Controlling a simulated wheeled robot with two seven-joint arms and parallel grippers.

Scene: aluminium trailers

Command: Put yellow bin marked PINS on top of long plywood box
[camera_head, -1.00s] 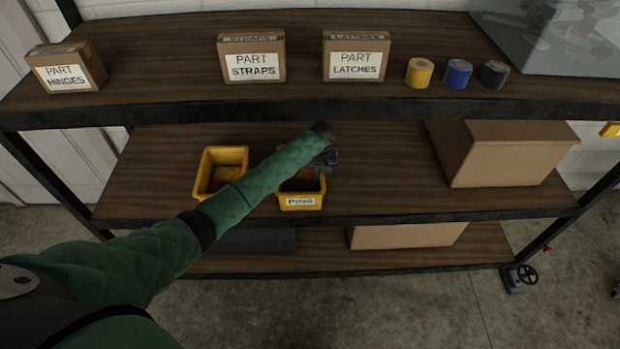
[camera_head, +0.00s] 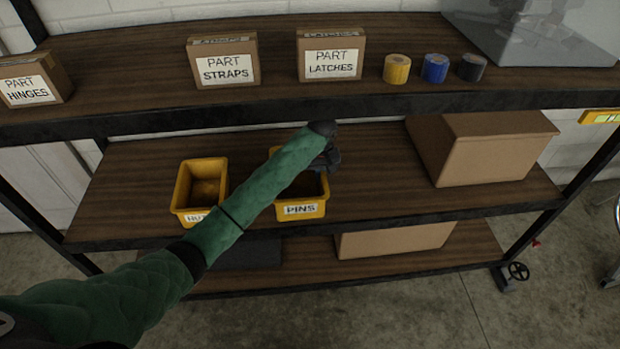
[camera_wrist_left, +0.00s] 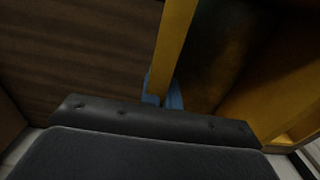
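The yellow bin marked PINS (camera_head: 301,210) is at the middle shelf, its label facing me. My left gripper (camera_head: 328,160) is at its right rear side, and my forearm covers part of its opening. In the left wrist view the bluish fingertips (camera_wrist_left: 163,95) straddle the bin's yellow wall (camera_wrist_left: 172,45) and look shut on it. Whether the bin's base touches the shelf I cannot tell. A long plain brown box (camera_head: 495,150) stands on the middle shelf to the right, its top bare. It looks like the plywood box, though the material is not certain. My right gripper is out of view.
A second yellow bin (camera_head: 185,190), its label partly covered, stands left of my forearm. The upper shelf (camera_head: 280,100) overhangs with labelled cartons and tape rolls. Another tan box (camera_head: 395,240) lies on the bottom shelf. Bare shelf lies between the PINS bin and the brown box.

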